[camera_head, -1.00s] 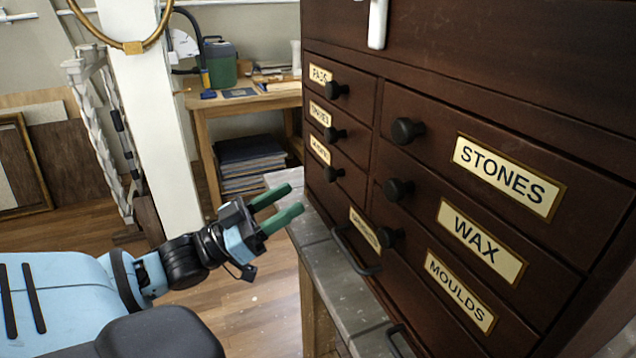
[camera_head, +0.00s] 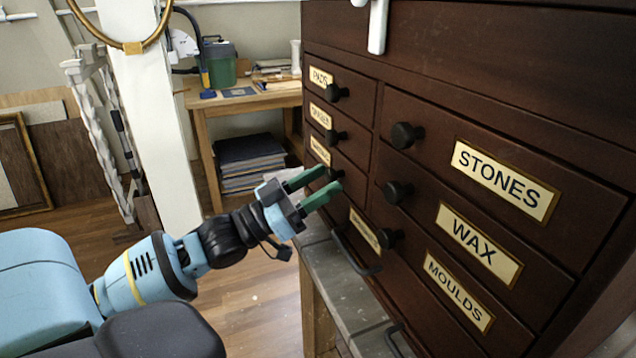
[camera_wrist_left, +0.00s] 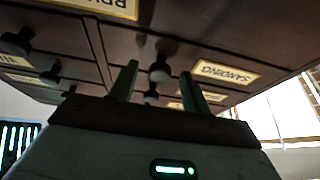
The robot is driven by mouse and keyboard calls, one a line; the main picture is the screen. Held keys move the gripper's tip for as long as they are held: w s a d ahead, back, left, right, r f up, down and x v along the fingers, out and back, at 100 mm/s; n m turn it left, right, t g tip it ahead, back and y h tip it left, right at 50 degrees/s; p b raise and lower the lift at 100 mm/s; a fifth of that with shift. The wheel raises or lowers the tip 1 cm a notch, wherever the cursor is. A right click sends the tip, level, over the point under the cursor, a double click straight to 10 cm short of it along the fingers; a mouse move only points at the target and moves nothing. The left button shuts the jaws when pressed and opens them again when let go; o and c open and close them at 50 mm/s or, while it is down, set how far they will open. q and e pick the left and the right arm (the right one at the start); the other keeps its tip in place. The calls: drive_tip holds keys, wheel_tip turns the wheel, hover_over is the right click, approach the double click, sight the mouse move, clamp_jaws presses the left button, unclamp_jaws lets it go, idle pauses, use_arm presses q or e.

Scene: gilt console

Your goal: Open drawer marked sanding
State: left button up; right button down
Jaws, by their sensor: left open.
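The sanding drawer is in the left column of the dark wooden chest. Its label (camera_wrist_left: 226,72) reads SANDING upside down in the left wrist view; in the head view this label (camera_head: 320,151) is too small to read surely. The drawer's round black knob (camera_wrist_left: 160,69) shows between my finger tips in the wrist view. In the head view the same knob (camera_head: 335,175) is partly hidden behind a green finger. My left gripper (camera_head: 331,180) is open and empty, its tips close to the knob; I cannot tell whether they touch. My right gripper is not in view.
A grey bench top (camera_head: 345,290) lies under the chest. A black bar handle (camera_head: 355,258) sticks out below the gripper. Other knobs, such as the one above (camera_head: 335,136), are close by. A wooden workbench (camera_head: 235,105) stands behind.

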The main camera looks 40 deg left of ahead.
use_arm(q)
clamp_jaws()
